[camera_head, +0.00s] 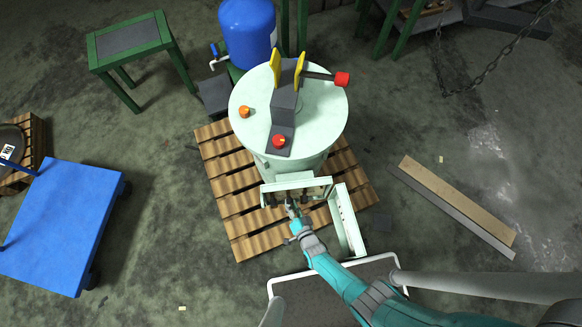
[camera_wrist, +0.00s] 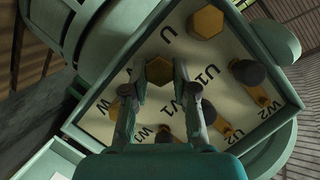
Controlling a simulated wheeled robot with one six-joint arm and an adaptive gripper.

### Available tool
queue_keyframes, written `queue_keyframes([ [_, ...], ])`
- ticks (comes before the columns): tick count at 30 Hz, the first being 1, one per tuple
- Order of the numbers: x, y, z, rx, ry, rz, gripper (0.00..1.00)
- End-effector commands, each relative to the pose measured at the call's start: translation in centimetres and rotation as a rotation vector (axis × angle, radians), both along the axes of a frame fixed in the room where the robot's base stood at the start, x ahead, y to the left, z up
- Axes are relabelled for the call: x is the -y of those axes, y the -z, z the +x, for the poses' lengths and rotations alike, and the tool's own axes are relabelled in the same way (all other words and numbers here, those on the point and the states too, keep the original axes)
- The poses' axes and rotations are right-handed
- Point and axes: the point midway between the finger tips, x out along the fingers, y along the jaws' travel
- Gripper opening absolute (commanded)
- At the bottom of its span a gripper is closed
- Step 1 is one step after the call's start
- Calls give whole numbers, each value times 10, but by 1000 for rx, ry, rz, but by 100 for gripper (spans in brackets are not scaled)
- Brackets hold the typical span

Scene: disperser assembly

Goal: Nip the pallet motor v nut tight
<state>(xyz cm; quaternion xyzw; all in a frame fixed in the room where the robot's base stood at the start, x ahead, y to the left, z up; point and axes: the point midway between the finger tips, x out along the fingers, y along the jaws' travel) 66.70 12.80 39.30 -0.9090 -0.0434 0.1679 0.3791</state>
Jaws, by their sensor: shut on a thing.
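The pallet motor v nut (camera_wrist: 159,71) is a brass-coloured hex nut on the pale terminal plate in the wrist view. My gripper (camera_wrist: 160,75) has one finger on each side of it and is shut on it. A "V" mark stands to the left of the nut. In the head view my gripper (camera_head: 294,214) reaches into the open terminal box (camera_head: 345,222) at the front of the pale green vessel (camera_head: 314,105); the nut is too small to tell there.
Another brass nut (camera_wrist: 207,22) sits by the "U" mark. Several dark-capped terminals with brass links (camera_wrist: 262,96) lie to the right, near my right finger. The box rim (camera_wrist: 282,128) surrounds the plate. The vessel stands on a wooden pallet (camera_head: 228,180); a blue cart (camera_head: 65,225) is at left.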

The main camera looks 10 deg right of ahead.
Motion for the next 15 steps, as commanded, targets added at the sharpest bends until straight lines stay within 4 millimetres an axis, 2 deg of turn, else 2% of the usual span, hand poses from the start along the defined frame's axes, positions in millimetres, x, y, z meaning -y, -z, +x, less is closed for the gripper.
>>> queue_keyframes([
  [14,1,0,0,2,3,14,0],
  [15,1,0,0,2,3,14,37],
])
